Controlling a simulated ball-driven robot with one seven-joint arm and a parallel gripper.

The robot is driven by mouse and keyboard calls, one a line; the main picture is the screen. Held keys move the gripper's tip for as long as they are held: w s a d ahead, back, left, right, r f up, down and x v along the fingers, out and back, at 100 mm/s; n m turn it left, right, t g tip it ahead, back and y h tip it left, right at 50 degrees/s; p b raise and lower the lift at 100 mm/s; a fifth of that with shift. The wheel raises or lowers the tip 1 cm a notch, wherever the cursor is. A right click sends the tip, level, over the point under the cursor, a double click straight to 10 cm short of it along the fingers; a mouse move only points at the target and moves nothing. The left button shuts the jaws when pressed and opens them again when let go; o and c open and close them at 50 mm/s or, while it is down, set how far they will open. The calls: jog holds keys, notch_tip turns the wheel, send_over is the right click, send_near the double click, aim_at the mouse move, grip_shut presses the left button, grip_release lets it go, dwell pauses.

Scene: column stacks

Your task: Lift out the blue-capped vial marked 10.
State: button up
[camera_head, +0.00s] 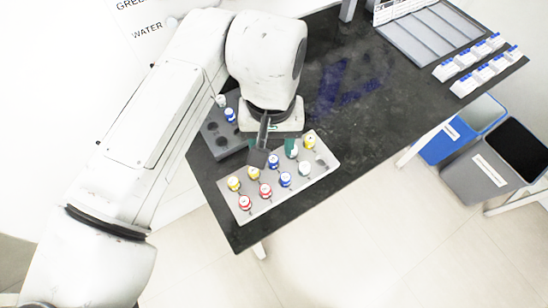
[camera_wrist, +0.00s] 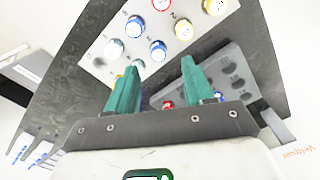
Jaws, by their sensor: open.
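Several capped vials stand in a light grey rack (camera_head: 325,178). Blue caps in the head view include one in the back row (camera_head: 273,160) and one in the front row (camera_head: 285,179). I cannot read which is marked 10. My gripper (camera_head: 281,147) is over the back of this rack. In the wrist view its teal fingers (camera_wrist: 158,72) are apart, with no vial clearly held between them. The hand hides part of the vials.
A dark grey rack (camera_head: 211,128) behind holds a white-capped (camera_head: 221,101) and a blue-capped vial (camera_head: 230,115). White blue-topped boxes (camera_head: 470,78) and a grey tray (camera_head: 425,35) lie at the right. The black bench (camera_head: 370,115) is clear between. Bins (camera_head: 485,160) stand below.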

aim_at(273, 159)
jog(key=shift+w+d+f+p, duration=0.1)
jog(key=shift+f+p, duration=0.2)
jog(key=shift+f, duration=1.2)
jog(key=shift+d+f+p, duration=0.1)
jog(key=shift+f+p, duration=0.2)
jog(key=shift+f, duration=1.2)
jog(key=shift+c, duration=0.3)
grip_shut()
